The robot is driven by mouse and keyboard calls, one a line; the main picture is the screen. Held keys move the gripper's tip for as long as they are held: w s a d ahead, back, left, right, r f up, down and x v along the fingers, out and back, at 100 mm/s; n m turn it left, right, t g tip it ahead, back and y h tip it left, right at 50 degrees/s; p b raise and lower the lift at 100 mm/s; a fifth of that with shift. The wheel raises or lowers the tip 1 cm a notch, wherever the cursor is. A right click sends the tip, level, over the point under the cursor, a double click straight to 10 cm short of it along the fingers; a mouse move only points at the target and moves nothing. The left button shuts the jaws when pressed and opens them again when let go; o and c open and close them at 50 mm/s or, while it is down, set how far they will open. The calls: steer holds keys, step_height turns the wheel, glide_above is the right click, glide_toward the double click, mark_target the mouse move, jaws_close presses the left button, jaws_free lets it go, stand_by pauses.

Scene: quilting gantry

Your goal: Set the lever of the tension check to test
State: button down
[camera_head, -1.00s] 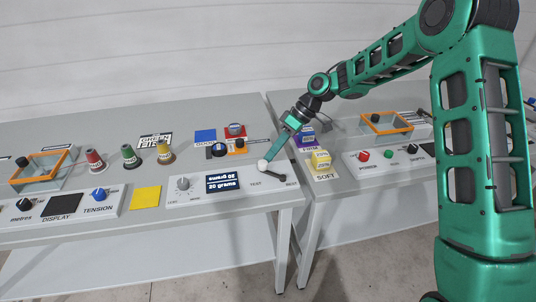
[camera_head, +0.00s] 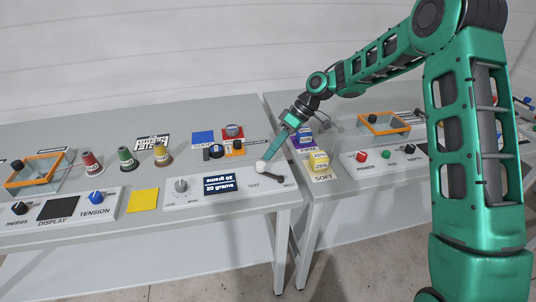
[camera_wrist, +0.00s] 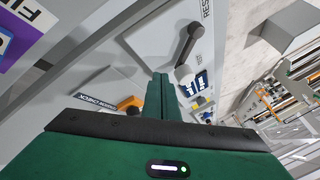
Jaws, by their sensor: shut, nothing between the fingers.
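The tension check is the pale panel (camera_head: 215,196) with a small dark display (camera_head: 219,184) on the near left table. Its lever (camera_head: 271,172) is a dark arm with a white knob (camera_head: 261,166), at the panel's right end between the words TEST (camera_head: 254,186) and REST (camera_head: 289,184). The arm slants from the knob towards the REST side. My gripper (camera_head: 268,162) is shut and empty, its tips right by the knob. In the wrist view, the fingers (camera_wrist: 161,96) are beside the white knob (camera_wrist: 184,74); I cannot tell whether they touch.
A knob dial (camera_head: 181,186) sits left of the display. Three coloured cones (camera_head: 126,157) stand to the left. An orange-rimmed clear box (camera_head: 384,125) is at right.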

steer(key=w+d, duration=0.1)
steer(key=w+d+r, duration=0.1)
steer(key=shift+w, duration=0.3)
steer(key=v, duration=0.8)
steer(key=shift+r, duration=0.25)
steer(key=s+d+r+m+t+h, duration=0.1)
steer(key=s+d+r+m+h, duration=0.3)
steer(key=s+d, duration=0.6)
steer(key=s+d+r+m+t+h, duration=0.1)
steer(key=s+d+m+h, duration=0.1)
steer(key=s+d+m, duration=0.65)
steer(key=s+d+f+m, duration=0.1)
steer(key=s+d+m, duration=0.2)
steer(key=s, duration=0.9)
steer(key=s+d+f+m+h, duration=0.1)
steer(key=s+d+m, duration=0.2)
steer(key=s+d, duration=0.4)
steer(key=s, duration=0.5)
steer(key=shift+s+f, duration=0.25)
steer(key=shift+f, duration=0.05)
